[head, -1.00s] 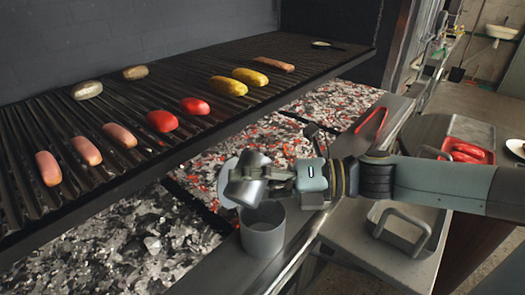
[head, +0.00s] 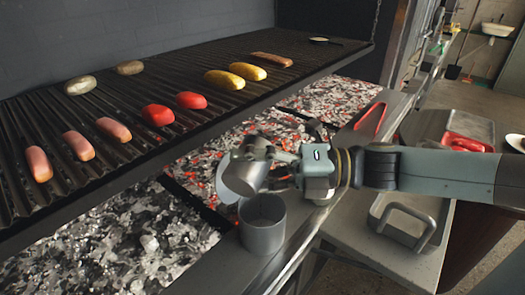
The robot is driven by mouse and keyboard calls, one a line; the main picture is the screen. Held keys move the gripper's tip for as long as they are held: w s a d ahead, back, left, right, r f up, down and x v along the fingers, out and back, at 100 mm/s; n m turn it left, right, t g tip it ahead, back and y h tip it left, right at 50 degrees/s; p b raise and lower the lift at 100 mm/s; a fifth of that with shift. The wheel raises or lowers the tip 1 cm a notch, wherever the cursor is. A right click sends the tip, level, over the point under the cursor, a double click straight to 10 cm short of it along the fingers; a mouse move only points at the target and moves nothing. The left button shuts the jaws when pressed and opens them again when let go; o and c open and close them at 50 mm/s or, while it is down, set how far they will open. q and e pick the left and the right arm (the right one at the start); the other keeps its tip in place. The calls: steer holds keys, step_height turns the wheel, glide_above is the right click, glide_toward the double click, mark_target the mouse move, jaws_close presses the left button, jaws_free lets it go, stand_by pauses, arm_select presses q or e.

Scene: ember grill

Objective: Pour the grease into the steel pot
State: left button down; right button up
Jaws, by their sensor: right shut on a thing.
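The steel pot (head: 262,229) is a grey open cylinder standing upright on the metal ledge in front of the grill. My right gripper (head: 275,172) is shut on a small metal cup (head: 243,176), just above the pot. The cup is tilted steeply, its lower part close over the pot's rim at the left. I cannot see any grease, in the cup or flowing, and the inside of the pot is mostly hidden. My left gripper is out of view.
The grill grate (head: 130,110) holds sausages, red and yellow pieces and potatoes. Glowing coals (head: 335,98) lie below. Red tongs (head: 370,118) lie on the ledge right of the grill. A grey tray with a handle (head: 408,222) sits at the right, below my arm.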

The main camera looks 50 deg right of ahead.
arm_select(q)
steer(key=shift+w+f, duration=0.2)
arm_select(e)
steer(key=shift+r, duration=0.15)
arm_select(q)
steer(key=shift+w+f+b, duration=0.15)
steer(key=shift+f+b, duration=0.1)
steer(key=shift+b, duration=0.1)
arm_select(e)
steer(key=shift+d+r+m, duration=0.1)
steer(key=shift+d+m, duration=0.05)
steer(key=shift+m, duration=0.35)
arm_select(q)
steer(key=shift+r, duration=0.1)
arm_select(e)
steer(key=shift+r, duration=0.1)
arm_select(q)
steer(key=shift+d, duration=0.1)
arm_select(e)
steer(key=shift+t, duration=0.3)
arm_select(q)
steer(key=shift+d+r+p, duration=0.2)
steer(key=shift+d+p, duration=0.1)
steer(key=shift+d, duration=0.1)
arm_select(e)
steer(key=shift+r+m+y, duration=0.1)
steer(key=shift+m+y, duration=0.2)
